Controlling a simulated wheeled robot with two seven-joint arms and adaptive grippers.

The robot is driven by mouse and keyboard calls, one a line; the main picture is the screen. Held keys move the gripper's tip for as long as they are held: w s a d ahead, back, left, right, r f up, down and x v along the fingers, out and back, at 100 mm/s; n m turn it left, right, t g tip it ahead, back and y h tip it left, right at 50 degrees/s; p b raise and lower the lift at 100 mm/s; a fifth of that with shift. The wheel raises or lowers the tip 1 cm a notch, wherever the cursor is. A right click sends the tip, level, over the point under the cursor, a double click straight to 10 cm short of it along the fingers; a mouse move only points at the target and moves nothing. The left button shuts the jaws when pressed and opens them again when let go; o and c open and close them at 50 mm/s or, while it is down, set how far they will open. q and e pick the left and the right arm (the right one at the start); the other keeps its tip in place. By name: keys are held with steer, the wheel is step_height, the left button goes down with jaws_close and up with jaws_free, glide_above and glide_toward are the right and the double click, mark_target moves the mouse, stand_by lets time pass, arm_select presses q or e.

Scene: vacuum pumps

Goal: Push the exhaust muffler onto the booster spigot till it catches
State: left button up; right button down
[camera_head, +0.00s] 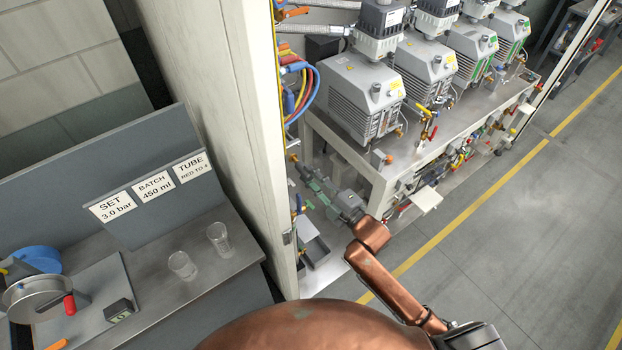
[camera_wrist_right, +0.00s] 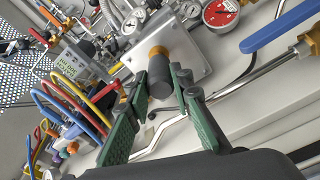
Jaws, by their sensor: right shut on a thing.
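My right gripper (camera_wrist_right: 161,84) has its green fingers closed around a dark cylinder, the exhaust muffler (camera_wrist_right: 159,78), in the right wrist view. The muffler's far end meets an orange-brass collar (camera_wrist_right: 158,53), which looks like the booster spigot, on a grey metal box (camera_wrist_right: 188,63). They look in line, but I cannot tell whether the muffler is seated or caught. In the head view the right gripper (camera_head: 314,186) reaches in low behind the tall pale panel; the muffler is small and unclear there. My left gripper is not in view.
The pale panel (camera_head: 215,110) stands close left of the gripper. Several grey pumps (camera_head: 355,95) stand on a bench to the right. The floor (camera_head: 510,210) is clear.

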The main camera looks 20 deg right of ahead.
stand_by(0.3)
steer(key=shift+p, duration=0.35)
steer(key=shift+x, duration=1.4)
steer(key=shift+w, duration=0.25)
steer(key=c, duration=1.7)
jaws_free()
steer(key=shift+w+f, duration=0.1)
steer(key=shift+o, duration=0.4)
steer(key=v, duration=1.2)
